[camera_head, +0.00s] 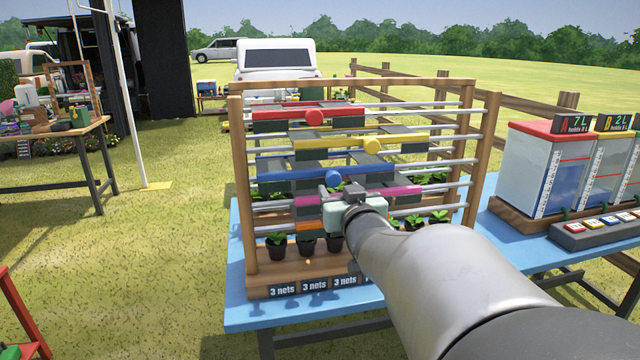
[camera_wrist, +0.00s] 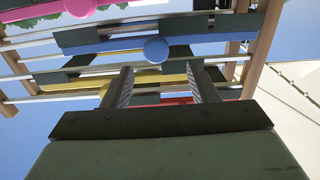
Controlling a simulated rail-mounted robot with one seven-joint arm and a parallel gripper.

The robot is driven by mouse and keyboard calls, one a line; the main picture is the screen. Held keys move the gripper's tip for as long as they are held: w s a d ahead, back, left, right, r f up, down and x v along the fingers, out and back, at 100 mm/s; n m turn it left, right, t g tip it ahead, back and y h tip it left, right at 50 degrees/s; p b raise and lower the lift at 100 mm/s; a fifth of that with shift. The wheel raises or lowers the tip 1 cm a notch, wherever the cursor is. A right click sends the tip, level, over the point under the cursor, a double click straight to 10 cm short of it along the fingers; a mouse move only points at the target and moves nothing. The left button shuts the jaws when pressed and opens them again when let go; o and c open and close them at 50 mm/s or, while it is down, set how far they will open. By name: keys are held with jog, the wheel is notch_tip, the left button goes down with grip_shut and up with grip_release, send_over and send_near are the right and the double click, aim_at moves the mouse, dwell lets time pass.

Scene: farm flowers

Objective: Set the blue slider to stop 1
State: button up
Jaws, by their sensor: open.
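The blue slider (camera_head: 300,178) is a long bar on a rail in the wooden rack, with a round blue knob (camera_head: 334,174). In the wrist view the blue slider (camera_wrist: 205,40) and its knob (camera_wrist: 156,49) are in front of my gripper (camera_wrist: 163,78). The two fingers are apart and nothing shows between them; the knob appears just beyond their tips, roughly centred. I cannot tell how far off it is. No stop numbers are readable.
Red (camera_head: 285,114), yellow (camera_head: 345,144) and pink (camera_head: 393,191) sliders sit on nearby rails. Potted plants (camera_head: 277,244) stand on the rack's base over "3 nets" labels. The rack stands on a blue table (camera_head: 240,312); water tanks (camera_head: 540,165) are at right.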

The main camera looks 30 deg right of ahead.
jog(key=v, duration=0.4)
jog(key=shift+s, duration=0.15)
jog(key=s+a+f+g+y+p, duration=0.3)
jog(key=s+a+f+g+p, duration=0.2)
jog(key=a+f+g+p, duration=0.35)
jog(key=s+a+f+n+g+y+p, duration=0.2)
jog(key=s+a+f+n+g, duration=0.1)
jog(key=s+a+g, duration=0.5)
jog(key=s+a+f, duration=0.1)
jog(key=s+a, duration=0.2)
jog(key=s, duration=0.3)
jog(key=shift+a+f+n, duration=0.2)
jog(key=shift+a+n, duration=0.1)
